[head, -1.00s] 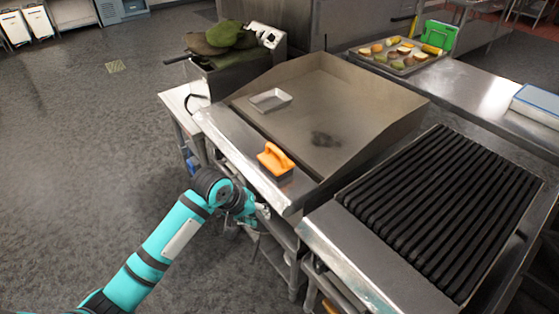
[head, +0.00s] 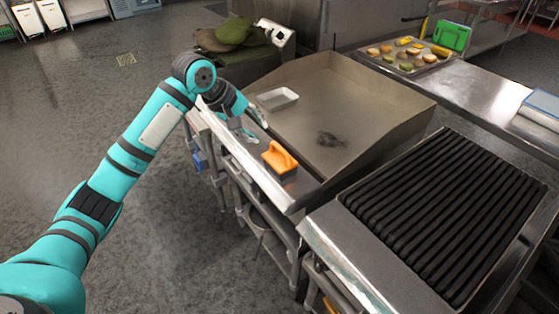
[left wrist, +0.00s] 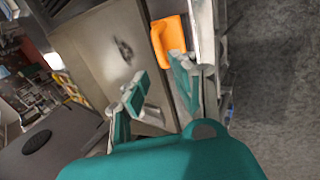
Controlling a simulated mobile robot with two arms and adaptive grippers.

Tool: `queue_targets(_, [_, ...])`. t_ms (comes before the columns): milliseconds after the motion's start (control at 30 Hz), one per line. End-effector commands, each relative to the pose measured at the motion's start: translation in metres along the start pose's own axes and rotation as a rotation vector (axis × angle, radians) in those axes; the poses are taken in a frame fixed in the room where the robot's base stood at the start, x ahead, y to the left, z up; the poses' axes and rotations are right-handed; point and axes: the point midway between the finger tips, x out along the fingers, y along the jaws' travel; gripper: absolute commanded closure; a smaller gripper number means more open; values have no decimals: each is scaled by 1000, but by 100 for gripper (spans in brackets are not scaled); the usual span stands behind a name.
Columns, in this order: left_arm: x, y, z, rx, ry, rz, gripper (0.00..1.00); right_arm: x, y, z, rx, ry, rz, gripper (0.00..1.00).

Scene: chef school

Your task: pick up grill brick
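My right gripper is in neither view.
A small metal tray (head: 277,98) sits on the griddle (head: 345,105), close to my left gripper. A black-barred grill (head: 445,210) stands to the right. A tray of food (head: 405,62) is on the back counter. Open floor lies left.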

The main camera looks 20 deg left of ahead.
Motion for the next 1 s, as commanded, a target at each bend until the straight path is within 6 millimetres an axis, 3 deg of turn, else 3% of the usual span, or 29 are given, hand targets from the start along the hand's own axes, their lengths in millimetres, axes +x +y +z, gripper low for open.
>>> queue_targets(300, [67, 1, 0, 1, -1, -1, 73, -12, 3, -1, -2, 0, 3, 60])
queue_targets(667, [98, 2, -2, 1, 0, -1, 73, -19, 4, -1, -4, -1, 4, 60])
queue_targets(1000, [139, 3, -6, 3, 2, 1, 73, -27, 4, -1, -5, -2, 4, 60])
